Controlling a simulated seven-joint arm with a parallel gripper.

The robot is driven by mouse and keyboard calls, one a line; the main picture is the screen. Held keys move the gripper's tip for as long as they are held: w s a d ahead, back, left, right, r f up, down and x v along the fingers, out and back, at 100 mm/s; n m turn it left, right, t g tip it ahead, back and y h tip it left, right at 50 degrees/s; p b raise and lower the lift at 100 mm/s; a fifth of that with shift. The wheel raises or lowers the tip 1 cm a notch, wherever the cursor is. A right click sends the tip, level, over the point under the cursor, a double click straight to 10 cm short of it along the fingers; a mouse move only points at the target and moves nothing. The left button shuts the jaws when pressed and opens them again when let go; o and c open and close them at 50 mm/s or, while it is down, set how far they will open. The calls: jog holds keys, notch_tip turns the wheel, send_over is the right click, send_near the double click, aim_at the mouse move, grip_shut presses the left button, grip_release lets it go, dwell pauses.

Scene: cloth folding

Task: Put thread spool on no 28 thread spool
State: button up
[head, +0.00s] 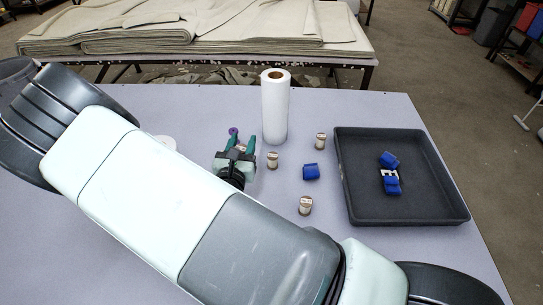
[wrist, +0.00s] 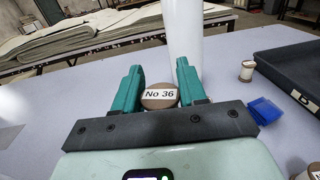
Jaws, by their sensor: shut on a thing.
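My gripper (head: 242,139) is closed on a brown-topped spool (wrist: 160,95) labelled No 36; in the wrist view, the spool sits between the two green fingers. From the head, the fingers mostly hide it. Several cream thread spools with brown ends stand upright on the table: one just right of my gripper (head: 272,160), one farther back (head: 320,140), and one nearer the front (head: 305,205). Their labels are too small to read, so I cannot tell which is No 28. The back one also shows at right in the wrist view (wrist: 246,70).
A white roll (head: 275,107) stands behind my gripper. A blue item (head: 311,172) lies among the spools. A dark tray (head: 435,213) with blue items is at right. A small purple thing (head: 233,131) shows by the left finger. The back left tabletop is clear.

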notch_tip(320, 180, up, 3)
jog(key=m+h, duration=0.1)
jog(key=h, duration=0.1)
send_over(273, 157)
jog(key=w, duration=0.2)
notch_tip(273, 157, down, 10)
jog(key=shift+w+d+r, duration=0.1)
jog(key=shift+w+r, duration=0.05)
jog(key=shift+f, duration=0.2)
jog(key=o, duration=1)
